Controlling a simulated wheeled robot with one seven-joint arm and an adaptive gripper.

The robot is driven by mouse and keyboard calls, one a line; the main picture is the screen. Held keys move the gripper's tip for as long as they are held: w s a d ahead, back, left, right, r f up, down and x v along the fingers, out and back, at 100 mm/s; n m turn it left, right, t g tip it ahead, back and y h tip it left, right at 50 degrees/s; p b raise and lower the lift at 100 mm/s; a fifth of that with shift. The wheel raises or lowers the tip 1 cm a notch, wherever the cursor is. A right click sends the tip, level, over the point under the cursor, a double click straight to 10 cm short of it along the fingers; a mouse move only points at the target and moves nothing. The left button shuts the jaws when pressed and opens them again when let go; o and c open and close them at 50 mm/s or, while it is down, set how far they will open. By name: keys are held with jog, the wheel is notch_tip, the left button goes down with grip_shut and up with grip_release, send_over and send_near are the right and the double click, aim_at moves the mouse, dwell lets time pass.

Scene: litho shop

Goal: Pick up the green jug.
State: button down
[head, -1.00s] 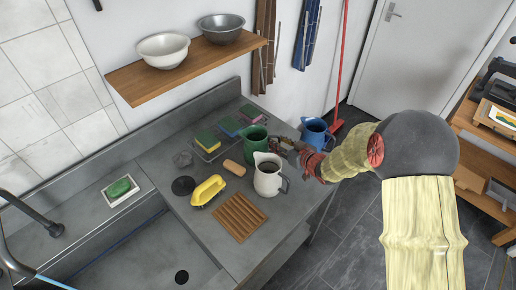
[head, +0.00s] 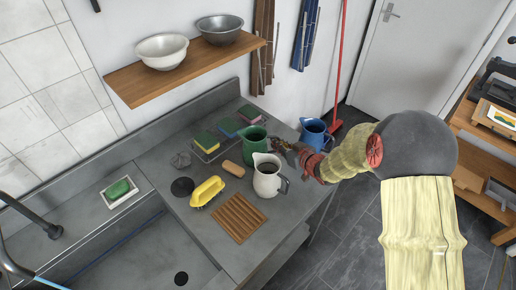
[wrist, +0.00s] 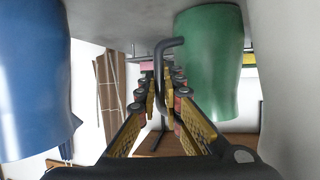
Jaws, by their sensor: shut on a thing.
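The green jug (head: 252,139) stands upright on the grey counter, behind the white jug (head: 268,177). In the wrist view, where the counter shows at the top, the green jug (wrist: 211,62) is right of the fingers. My gripper (head: 280,147) reaches in from the right, between the white jug and the blue jug (head: 314,132). In the wrist view my gripper (wrist: 163,88) is shut on a dark handle (wrist: 171,44) on the green jug's side, apparently that jug's handle. The join between handle and jug is hard to see. The jug appears to rest on the counter.
The white jug stands close in front of my gripper. The blue jug (wrist: 32,75) is left in the wrist view. Sponges (head: 207,141), a yellow brush (head: 207,191) and a wooden rack (head: 239,218) lie on the counter. A shelf with two bowls (head: 163,49) hangs above.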

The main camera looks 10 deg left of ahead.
jog(key=shift+r, duration=0.15)
notch_tip(320, 180, up, 10)
jog(key=p, duration=0.2)
jog(key=shift+p, duration=0.4)
jog(key=c, duration=2.5)
grip_release()
grip_shut()
